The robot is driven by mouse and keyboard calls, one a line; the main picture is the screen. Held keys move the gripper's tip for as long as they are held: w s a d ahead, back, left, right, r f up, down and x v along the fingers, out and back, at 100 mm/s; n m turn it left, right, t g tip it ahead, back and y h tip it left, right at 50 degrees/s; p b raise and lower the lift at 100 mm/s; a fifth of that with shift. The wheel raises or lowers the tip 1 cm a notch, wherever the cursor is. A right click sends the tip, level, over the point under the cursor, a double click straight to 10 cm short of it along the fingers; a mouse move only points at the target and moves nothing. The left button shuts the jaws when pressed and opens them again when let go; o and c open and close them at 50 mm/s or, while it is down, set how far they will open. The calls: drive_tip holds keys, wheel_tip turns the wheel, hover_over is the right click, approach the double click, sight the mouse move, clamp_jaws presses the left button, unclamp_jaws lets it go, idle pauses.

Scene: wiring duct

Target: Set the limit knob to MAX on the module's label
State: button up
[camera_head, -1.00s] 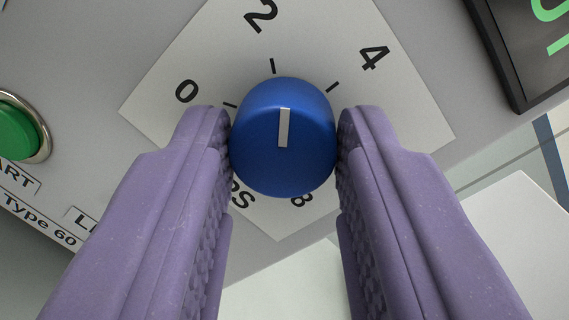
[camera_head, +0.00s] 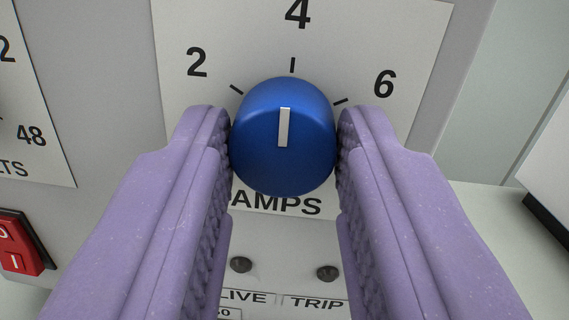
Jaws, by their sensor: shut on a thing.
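The blue round knob (camera_head: 283,165) with a white pointer line sits in the middle of the camera_head view. Its white label plate (camera_head: 225,90) reads 2, 4 and 6 around it, with AMPS below. No MAX shows on the visible part; the plate's upper part is cut off and the fingers hide some of it. The pointer line stands upright in the picture, close to the 4 mark. My gripper (camera_head: 284,150) has its two purple fingers shut on the knob's left and right sides.
A red rocker switch (camera_head: 20,245) is at the lower left, under a second white label (camera_head: 35,120) with 48 on it. Two dark round lamps (camera_head: 241,265) sit below the knob, above LIVE and TRIP. The panel's right edge is beyond the 6.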

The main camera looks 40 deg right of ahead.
drive_tip(key=shift+f+m, duration=0.1)
drive_tip(key=shift+m, duration=0.2)
drive_tip(key=o, duration=1)
drive_tip(key=shift+o, duration=0.2)
drive_tip(key=shift+a, duration=0.1)
drive_tip(key=p+v, duration=0.2)
drive_tip(key=v, duration=0.5)
drive_tip(key=shift+s+a, duration=0.2)
drive_tip(key=shift+s, duration=0.15)
